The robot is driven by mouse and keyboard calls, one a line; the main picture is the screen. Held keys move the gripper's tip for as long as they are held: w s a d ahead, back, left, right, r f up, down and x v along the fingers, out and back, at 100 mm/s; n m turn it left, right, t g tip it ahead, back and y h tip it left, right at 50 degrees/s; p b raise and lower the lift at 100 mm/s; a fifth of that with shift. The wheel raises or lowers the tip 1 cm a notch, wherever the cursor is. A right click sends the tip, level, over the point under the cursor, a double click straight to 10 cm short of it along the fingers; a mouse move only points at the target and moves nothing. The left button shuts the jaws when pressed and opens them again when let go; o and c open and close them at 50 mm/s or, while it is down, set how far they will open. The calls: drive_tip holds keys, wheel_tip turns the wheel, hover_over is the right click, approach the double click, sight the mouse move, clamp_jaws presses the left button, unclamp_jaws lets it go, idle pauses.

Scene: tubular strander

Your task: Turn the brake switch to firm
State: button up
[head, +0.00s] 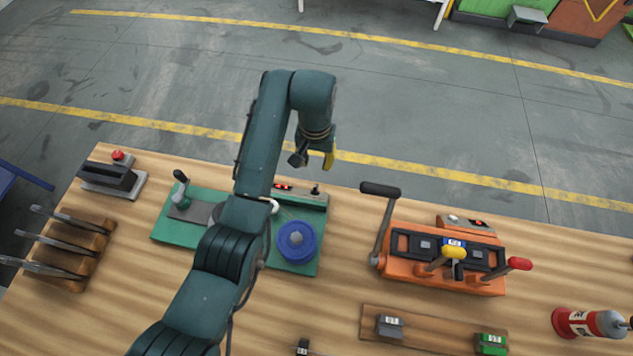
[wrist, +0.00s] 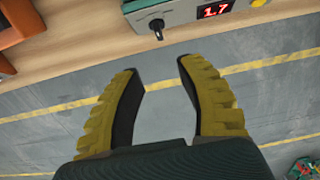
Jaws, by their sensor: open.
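A small black rotary switch (head: 315,190) sits at the right end of a grey-green control box (head: 305,200) with a red display. It is likely the brake switch; its label is unreadable. In the wrist view the switch (wrist: 157,28) is near the top, with its pointer towards the viewer, left of the display (wrist: 215,11), which reads 1.7. My gripper (head: 315,161) hangs just beyond the bench's far edge, behind the control box. Its yellow fingers (wrist: 160,85) are open and empty, apart from the switch.
An orange machine (head: 440,270) with several levers stands to the right. A black-topped box with a red button (head: 118,155) is far left.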

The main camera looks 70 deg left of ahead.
sight(316, 186)
wheel_tip(316, 186, down, 14)
drive_tip(key=shift+f+b, duration=0.25)
drive_tip(key=shift+b, duration=0.4)
drive_tip(key=shift+c, duration=0.4)
clamp_jaws()
drive_tip(key=shift+d, duration=0.1)
